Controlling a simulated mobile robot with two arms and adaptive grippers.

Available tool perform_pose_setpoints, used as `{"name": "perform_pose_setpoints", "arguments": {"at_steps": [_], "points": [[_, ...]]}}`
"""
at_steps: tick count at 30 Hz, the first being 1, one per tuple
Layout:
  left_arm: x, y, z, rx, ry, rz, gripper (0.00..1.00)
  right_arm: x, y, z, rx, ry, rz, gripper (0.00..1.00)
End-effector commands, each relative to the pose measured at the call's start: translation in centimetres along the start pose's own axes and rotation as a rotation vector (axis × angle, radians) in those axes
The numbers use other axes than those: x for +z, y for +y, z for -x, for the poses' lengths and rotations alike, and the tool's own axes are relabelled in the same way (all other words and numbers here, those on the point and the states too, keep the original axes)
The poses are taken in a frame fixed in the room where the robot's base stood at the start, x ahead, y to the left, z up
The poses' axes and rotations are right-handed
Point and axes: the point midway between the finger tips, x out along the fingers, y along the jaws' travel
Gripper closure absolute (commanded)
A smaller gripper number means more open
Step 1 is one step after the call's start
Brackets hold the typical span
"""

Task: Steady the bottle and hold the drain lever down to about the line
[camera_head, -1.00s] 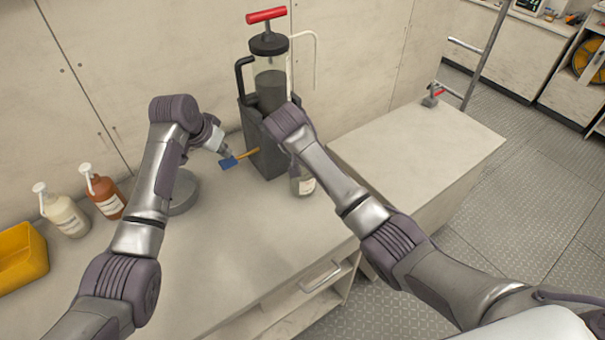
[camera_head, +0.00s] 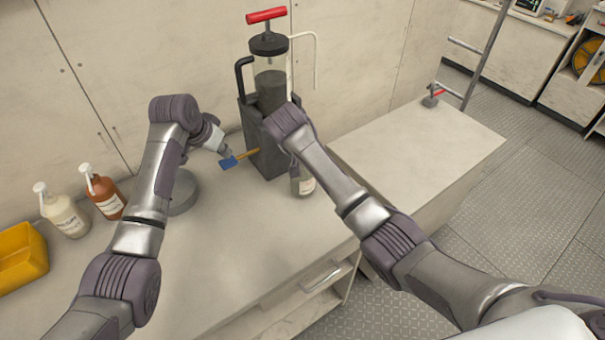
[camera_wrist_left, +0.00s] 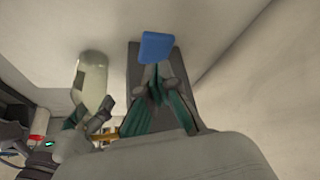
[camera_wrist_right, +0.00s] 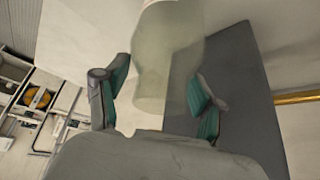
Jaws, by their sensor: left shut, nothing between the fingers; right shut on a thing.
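The pale, see-through bottle (camera_head: 302,185) stands upright on the counter beside the dark pump housing (camera_head: 270,162). My right gripper (camera_wrist_right: 158,90) is shut on the bottle (camera_wrist_right: 166,55), one finger on each side; in the head view my right wrist hides these fingers. The drain lever is a yellow rod (camera_head: 247,153) with a blue end paddle (camera_head: 229,162), sticking out left from the housing. My left gripper (camera_wrist_left: 156,92) is shut and empty, its fingertips close to the blue paddle (camera_wrist_left: 157,47). Whether they touch it is unclear. I cannot make out a line on the bottle.
A clear cylinder (camera_head: 269,88) with a red T-handle (camera_head: 266,15) rises from the housing. A white bottle (camera_head: 62,211), a brown bottle (camera_head: 104,193) and a yellow bin (camera_head: 22,256) stand at left. A round grey object (camera_head: 183,192) lies behind my left arm. The front counter is clear.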

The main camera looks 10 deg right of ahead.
Motion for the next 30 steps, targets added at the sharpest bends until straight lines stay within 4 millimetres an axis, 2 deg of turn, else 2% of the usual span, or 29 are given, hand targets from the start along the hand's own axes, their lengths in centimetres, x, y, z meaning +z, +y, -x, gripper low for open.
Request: {"name": "perform_pose_setpoints", "arguments": {"at_steps": [8, 30], "points": [[0.2, 0.0, -0.4, 0.001, -0.001, 0.0, 1.0, 0.3, 0.1, -0.2, 0.004, -0.006, 0.002, 0.81], [1.7, 0.0, -3.1, 0.001, -0.002, 0.0, 1.0, 0.6, 0.2, -0.4, 0.007, -0.012, 0.004, 0.83]]}}
